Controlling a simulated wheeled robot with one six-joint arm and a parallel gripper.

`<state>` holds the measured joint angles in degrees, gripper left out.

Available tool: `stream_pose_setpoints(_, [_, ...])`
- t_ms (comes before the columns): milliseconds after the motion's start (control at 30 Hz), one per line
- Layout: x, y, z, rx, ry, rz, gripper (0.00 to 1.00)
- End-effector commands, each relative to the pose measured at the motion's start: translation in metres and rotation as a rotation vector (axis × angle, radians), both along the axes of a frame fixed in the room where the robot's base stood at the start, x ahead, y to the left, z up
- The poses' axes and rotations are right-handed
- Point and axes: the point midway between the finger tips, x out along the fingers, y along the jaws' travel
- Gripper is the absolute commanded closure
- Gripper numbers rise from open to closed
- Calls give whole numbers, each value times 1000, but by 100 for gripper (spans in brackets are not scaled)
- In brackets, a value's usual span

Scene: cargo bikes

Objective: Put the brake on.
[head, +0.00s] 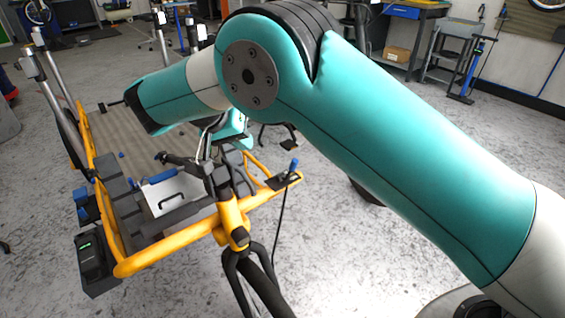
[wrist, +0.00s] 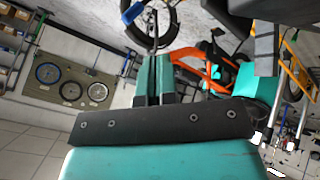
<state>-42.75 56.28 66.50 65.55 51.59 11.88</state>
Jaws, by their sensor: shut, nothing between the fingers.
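The orange-framed cargo bike (head: 170,258) stands at the left in the head view. A short lever with a blue grip (head: 294,164) stands upright on a dark plate (head: 284,181) at the right end of its frame; it looks like the brake lever. My gripper (wrist: 152,62) shows in the wrist view with its teal fingers together and nothing seen between them. A blue-ended part (wrist: 132,13) shows beyond the fingertips; I cannot tell whether it is the same lever. In the head view my arm hides most of the gripper, so its distance to the lever is unclear.
The bike's bed holds dark blocks and a white panel (head: 176,193). A black box with a green light (head: 92,258) hangs at its left corner. A workbench (head: 415,12) and a blue stand (head: 470,70) are at the back right. Open floor lies right of the bike.

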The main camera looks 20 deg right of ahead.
Motion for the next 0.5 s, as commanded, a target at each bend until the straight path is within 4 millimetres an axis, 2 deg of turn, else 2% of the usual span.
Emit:
stream_pose_setpoints(233, [3,-8,-11,-2,2,-1,100])
stream_pose_setpoints(500, [15,-37,-54,-2,3,-1,100])
